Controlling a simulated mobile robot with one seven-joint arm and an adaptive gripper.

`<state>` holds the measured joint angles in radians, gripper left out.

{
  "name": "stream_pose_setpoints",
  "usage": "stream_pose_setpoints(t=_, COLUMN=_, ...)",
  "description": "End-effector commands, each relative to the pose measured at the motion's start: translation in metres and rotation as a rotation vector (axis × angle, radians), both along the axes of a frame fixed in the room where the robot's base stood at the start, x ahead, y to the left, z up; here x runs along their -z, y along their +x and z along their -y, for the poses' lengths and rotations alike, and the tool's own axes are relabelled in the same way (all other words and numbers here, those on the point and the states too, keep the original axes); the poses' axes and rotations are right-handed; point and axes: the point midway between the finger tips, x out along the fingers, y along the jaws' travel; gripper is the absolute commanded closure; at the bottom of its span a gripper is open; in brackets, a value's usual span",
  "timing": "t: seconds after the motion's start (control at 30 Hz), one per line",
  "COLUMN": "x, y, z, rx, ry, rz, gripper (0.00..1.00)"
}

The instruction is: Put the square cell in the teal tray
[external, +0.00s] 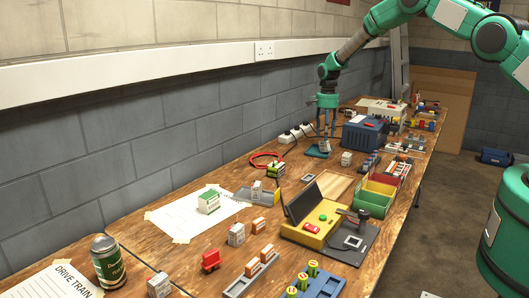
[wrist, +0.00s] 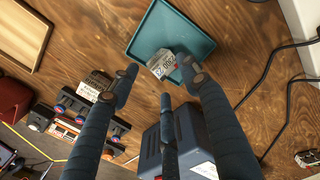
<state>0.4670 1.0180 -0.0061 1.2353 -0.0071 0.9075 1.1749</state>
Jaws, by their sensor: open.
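The teal tray (wrist: 172,30) lies on the wooden table, and it also shows in the external view (external: 314,153), below my gripper. A small white and grey block with printed marks, which looks like the square cell (wrist: 162,66), is at the tray's near edge in the wrist view. In the external view it shows as a small pale block (external: 324,147) between the fingers. I cannot tell whether it lies flat on the tray floor. My gripper (external: 325,150) points down over it, and its fingers (wrist: 160,80) are spread open around the block.
A similar grey block (wrist: 97,85) stands outside the tray, also seen in the external view (external: 346,158). A blue box (external: 363,133) stands close to the right. Black cables (wrist: 265,80) run near the wall. Several small items crowd the table's front.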

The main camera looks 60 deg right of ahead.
Motion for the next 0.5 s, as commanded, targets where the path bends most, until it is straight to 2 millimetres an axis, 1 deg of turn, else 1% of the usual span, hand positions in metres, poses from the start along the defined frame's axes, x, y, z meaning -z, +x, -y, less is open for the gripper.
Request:
stream_pose_setpoints(t=0.03, x=-0.011, y=0.001, z=0.0, rx=0.0, ry=-0.001, rz=0.002, gripper=0.53)
stream_pose_setpoints(t=0.2, x=-0.041, y=0.001, z=0.0, rx=0.0, ry=-0.001, rz=0.003, gripper=0.53)
stream_pose_setpoints(t=0.3, x=-0.057, y=0.001, z=0.0, rx=0.0, ry=-0.001, rz=0.001, gripper=0.53)
stream_pose_setpoints(t=0.5, x=-0.077, y=0.001, z=0.0, rx=0.0, ry=0.0, rz=0.0, gripper=0.53)
